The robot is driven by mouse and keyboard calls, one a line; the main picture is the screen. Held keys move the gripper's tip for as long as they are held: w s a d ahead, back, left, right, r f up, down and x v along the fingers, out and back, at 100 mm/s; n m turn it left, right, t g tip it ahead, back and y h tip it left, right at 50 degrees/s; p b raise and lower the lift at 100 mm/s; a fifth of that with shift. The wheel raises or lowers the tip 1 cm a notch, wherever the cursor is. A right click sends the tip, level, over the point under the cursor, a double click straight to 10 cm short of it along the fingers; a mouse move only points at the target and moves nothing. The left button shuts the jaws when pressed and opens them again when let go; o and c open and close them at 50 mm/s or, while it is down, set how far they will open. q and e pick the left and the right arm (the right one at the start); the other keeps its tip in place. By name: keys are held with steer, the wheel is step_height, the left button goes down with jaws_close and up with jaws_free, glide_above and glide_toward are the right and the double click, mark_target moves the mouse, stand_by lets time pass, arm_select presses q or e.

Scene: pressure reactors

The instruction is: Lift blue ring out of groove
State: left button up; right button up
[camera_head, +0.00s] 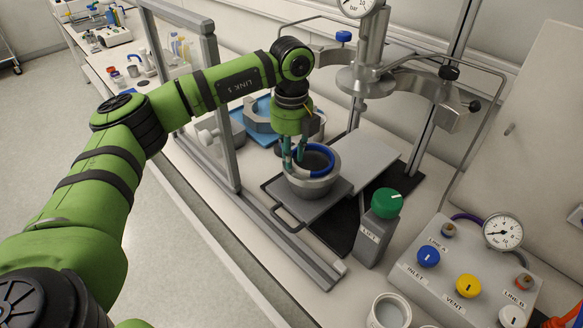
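The blue ring (326,155) sits at the top of a round grey metal vessel (312,186), inside its rim. My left gripper (294,164) points down at the left side of the vessel's mouth. Its two teal fingers are a little apart, with their tips at the ring's left part. The fingers hide that part of the ring, and I cannot tell whether they grip it or only stand around it. My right gripper is not in view.
The vessel stands on a grey handled plate (336,200). A LIFT post with a green knob (386,203) stands close on the right. A metal reactor head with a gauge (366,80) hangs behind. A valve panel (462,270) and an open cup (389,312) are at front right.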

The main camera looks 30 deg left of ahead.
arm_select(q)
steer(key=shift+f, duration=0.3)
jaws_close()
steer(key=shift+r, duration=0.1)
step_height(320, 180, up, 7)
steer(key=p, duration=0.5)
steer(key=shift+r, duration=0.1)
